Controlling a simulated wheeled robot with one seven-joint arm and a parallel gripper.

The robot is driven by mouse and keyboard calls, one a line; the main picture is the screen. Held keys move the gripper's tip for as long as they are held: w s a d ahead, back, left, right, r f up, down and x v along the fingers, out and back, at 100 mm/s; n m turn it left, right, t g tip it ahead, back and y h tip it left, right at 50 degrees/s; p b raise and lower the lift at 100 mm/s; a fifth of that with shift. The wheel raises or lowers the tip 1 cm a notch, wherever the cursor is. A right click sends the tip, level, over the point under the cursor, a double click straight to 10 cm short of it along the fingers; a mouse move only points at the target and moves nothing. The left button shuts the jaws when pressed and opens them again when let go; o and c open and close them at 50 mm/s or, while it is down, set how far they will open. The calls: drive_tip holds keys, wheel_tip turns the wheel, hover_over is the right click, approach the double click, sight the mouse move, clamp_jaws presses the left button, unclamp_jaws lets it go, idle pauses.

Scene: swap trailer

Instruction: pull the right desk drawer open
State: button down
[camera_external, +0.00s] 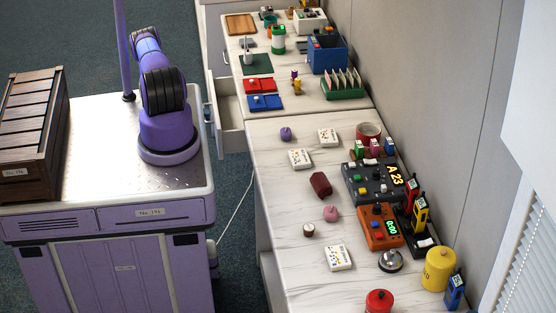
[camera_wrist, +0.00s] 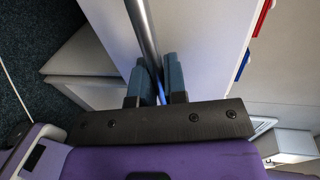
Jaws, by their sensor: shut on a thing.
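The desk drawer (camera_external: 232,139) stands partly open at the left side of the white desk, with its pale inside showing in the external view. My gripper (camera_wrist: 155,75) shows in the wrist view with its two blue-grey fingers closed around a long metal bar handle (camera_wrist: 144,33). The handle runs along a pale drawer front (camera_wrist: 200,45). In the external view my purple arm stands just left of the drawer. The arm hides most of the gripper there.
The white desk top (camera_external: 262,160) carries small boxes, an orange device (camera_external: 380,229), a dark device (camera_external: 372,184) and a blue bin (camera_external: 327,54). A wooden slatted crate (camera_external: 33,130) sits on my base's left. Dark carpet lies between base and desk, with a white cable.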

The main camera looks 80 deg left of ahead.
drive_tip(key=shift+s, duration=0.25)
drive_tip(key=c, duration=1.2)
unclamp_jaws()
wheel_tip(320, 180, up, 8)
drive_tip(key=s, duration=0.3)
drive_tip(key=shift+f, duration=0.2)
